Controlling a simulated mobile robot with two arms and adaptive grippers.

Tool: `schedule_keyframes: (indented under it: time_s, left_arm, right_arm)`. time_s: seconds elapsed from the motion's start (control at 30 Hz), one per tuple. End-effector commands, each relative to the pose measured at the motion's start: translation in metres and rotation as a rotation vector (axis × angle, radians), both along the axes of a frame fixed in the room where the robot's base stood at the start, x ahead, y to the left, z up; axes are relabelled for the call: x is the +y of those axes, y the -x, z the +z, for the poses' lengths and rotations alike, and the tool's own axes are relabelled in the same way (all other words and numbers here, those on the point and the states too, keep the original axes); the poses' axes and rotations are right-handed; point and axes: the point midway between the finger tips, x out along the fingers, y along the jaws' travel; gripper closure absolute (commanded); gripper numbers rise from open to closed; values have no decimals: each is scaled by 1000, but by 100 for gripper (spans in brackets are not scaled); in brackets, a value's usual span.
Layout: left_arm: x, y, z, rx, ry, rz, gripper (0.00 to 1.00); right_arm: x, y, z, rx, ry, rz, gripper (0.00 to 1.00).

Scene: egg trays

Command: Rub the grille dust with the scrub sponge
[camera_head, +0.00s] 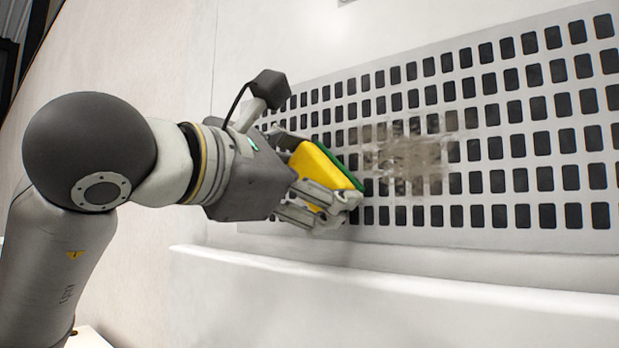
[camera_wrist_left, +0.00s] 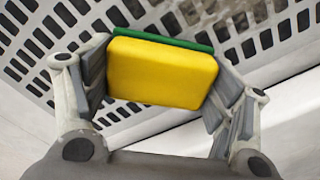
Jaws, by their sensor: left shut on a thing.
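My left gripper (camera_head: 318,190) is shut on a yellow scrub sponge (camera_head: 325,168) with a green scouring side. In the left wrist view the sponge (camera_wrist_left: 160,74) sits between both fingers (camera_wrist_left: 158,85), its green side facing the grille. The grille (camera_head: 497,185) is a pale wall panel with rows of dark slots. A brown-grey dust patch (camera_head: 405,157) lies on the grille, just right of the sponge in the head view. The sponge is close to the grille; I cannot tell whether it touches. Dust (camera_wrist_left: 215,12) also shows at the top of the left wrist view. My right gripper is not in view.
A white ledge (camera_head: 400,284) runs along the wall below the grille. The grille to the right of the dust is unobstructed. The white wall (camera_head: 280,45) above the grille is bare.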

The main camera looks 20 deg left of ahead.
Motion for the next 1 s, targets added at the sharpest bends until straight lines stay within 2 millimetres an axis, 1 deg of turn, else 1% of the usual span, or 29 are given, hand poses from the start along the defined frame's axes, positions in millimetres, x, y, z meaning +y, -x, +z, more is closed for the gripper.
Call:
schedule_keyframes:
  time_s: [0.7, 0.87, 1.0]
  left_arm:
    - [-5, -14, 0, -1, 0, 1, 41]
    - [-7, -13, 0, -1, 0, -1, 41]
    - [-16, -9, -1, -1, 0, -2, 41]
  right_arm:
    - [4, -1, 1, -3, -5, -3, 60]
    - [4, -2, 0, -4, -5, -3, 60]
    - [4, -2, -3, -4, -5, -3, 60]
